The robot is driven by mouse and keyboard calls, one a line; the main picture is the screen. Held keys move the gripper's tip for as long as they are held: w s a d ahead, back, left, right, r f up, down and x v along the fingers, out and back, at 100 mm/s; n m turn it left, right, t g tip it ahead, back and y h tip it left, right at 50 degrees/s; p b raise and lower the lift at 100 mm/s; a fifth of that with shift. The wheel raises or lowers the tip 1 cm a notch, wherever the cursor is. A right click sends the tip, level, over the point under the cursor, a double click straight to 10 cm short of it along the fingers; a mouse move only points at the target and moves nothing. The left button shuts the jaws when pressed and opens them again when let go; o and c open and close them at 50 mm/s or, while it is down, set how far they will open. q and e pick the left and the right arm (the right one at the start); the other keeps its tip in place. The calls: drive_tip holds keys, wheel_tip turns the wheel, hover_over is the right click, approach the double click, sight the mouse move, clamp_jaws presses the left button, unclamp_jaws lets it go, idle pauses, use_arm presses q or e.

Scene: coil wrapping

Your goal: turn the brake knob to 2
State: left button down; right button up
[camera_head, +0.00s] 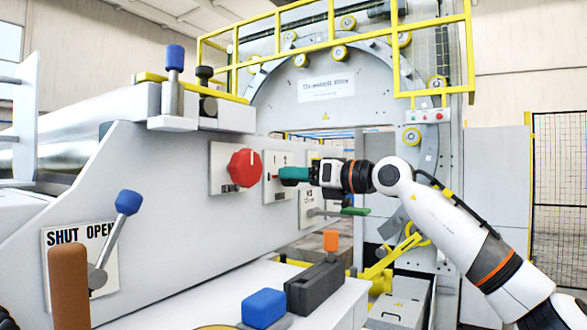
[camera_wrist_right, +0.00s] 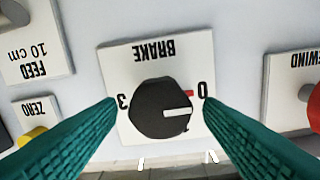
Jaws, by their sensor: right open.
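The brake knob (camera_wrist_right: 160,108) is black with a white pointer line, on a pale plate marked BRAKE (camera_wrist_right: 112,60), upside down in the right wrist view. The pointer line faces right, between the 0 and a partly seen mark below it; a small red mark sits by the 0. The 3 is at left; I cannot see the 2. My right gripper (camera_wrist_right: 160,130) is open, its green fingers on either side of the knob, with no clear contact. In the head view my right gripper (camera_head: 284,175) is at the panel and hides the knob. My left gripper is not in view.
A large red knob (camera_head: 243,168) is just left of my right gripper. A green-tipped lever (camera_head: 352,211) is below right of it. A blue-topped SHUT/OPEN lever (camera_head: 127,203) stands at left. A blue block (camera_head: 263,308) lies on the bench below. In the wrist view, a FEED plate (camera_wrist_right: 35,45) is at left.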

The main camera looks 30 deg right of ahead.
drive_tip(key=shift+x, duration=0.9)
drive_tip(key=c, duration=1)
drive_tip(key=shift+o, duration=0.2)
